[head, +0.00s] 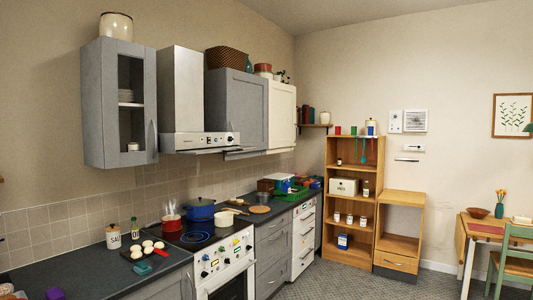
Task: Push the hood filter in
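The range hood (205,141) is on the left wall, above the stove and between two grey wall cabinets. It has a tall metal chimney (182,88) and a front panel with small knobs at its right end. A thin grey edge shows along the hood's underside, and a flat grey piece (247,154) juts out low at its right, under the cabinet. I cannot tell which of these is the filter, or how far it stands out. Neither of my grippers is in view.
Below the hood, the stove (225,265) carries a red pot (172,223), a blue pot (200,210) and a pale pan (224,218). A wooden shelf (354,258) stands at the back. The floor (345,284) before the cabinets looks clear.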

